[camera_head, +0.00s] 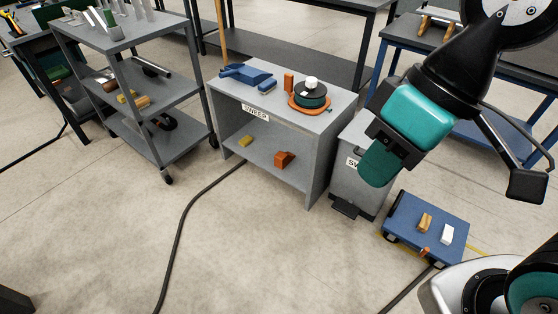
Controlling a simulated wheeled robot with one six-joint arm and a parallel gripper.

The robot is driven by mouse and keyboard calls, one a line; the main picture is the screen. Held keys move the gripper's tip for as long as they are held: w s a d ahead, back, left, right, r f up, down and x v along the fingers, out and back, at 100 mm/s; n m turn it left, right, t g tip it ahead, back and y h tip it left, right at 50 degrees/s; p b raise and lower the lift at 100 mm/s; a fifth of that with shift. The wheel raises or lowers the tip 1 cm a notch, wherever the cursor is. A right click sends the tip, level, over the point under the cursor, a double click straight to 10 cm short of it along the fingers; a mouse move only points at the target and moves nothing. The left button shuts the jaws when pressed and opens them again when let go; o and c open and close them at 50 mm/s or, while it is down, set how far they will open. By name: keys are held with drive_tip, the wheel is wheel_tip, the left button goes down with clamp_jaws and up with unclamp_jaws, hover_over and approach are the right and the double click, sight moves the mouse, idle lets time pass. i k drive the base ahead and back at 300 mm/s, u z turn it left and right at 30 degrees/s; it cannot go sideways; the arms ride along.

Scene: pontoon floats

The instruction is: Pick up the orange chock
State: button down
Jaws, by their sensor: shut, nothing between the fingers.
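An orange chock (284,159), wedge-like in shape, sits on the lower shelf of the grey cabinet (315,185) labelled SWEEP. My gripper (376,168) is at the right, with teal and black parts, pointing down and left. It is shut and empty. In the picture it is to the right of the chock and apart from it, in front of the grey bin (352,186).
A yellow block (245,141) shares the lower shelf. The cabinet top holds a blue dustpan (246,75) and an orange-and-green reel (310,97). A blue dolly (410,218) stands at the right. A black cable (178,240) crosses open floor. A grey cart (150,90) stands left.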

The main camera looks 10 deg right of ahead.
sight(281, 159)
drive_tip(key=u, duration=0.5)
drive_tip(key=k, duration=0.55)
drive_tip(key=u, duration=0.3)
drive_tip(key=i, duration=1.45)
drive_tip(key=z, duration=0.6)
